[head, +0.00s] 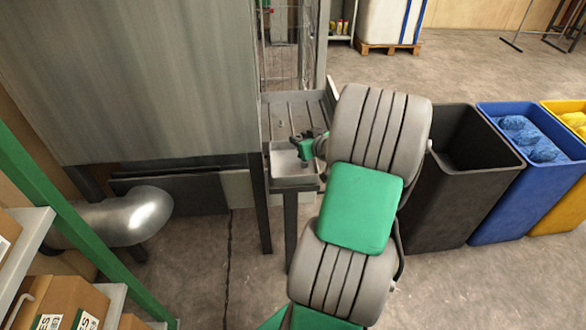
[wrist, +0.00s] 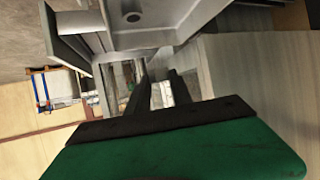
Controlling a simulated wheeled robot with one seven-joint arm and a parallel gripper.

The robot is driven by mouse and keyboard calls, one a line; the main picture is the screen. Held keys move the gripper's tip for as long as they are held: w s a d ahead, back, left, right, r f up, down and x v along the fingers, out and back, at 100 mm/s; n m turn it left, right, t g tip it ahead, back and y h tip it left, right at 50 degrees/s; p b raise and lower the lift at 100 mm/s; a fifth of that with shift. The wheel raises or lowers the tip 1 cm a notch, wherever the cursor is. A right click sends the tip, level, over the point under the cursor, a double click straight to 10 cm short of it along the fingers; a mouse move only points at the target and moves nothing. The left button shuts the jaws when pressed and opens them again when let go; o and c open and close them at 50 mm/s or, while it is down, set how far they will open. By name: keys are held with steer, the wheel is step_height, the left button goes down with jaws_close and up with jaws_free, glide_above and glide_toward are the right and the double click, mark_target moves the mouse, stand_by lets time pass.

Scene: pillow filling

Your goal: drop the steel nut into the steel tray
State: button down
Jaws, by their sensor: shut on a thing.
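The steel tray (head: 283,180) is a shallow grey basin set at the near end of the slatted steel table. In the head view my gripper (head: 305,164) is over the tray, pointing down, with its green body above the basin. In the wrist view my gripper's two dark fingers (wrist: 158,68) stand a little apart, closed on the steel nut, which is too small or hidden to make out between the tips. The tray (wrist: 160,38) fills the top of that view. A small round dark-centred spot shows there; I cannot tell what it is.
The slatted table (head: 292,115) extends behind the tray. A large grey panel (head: 130,80) stands close on its left. A black bin (head: 450,180), a blue bin (head: 500,195) and a yellow bin (head: 565,205) stand to the right. A silver duct (head: 120,217) is at lower left.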

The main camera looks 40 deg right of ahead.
steer(key=shift+f, duration=0.4)
steer(key=c, duration=1.1)
jaws_free()
steer(key=shift+o, duration=0.2)
steer(key=v, duration=0.7)
steer(key=shift+s+r, duration=0.2)
steer(key=shift+s, duration=0.15)
steer(key=shift+a+r, duration=0.1)
steer(key=shift+a, duration=0.05)
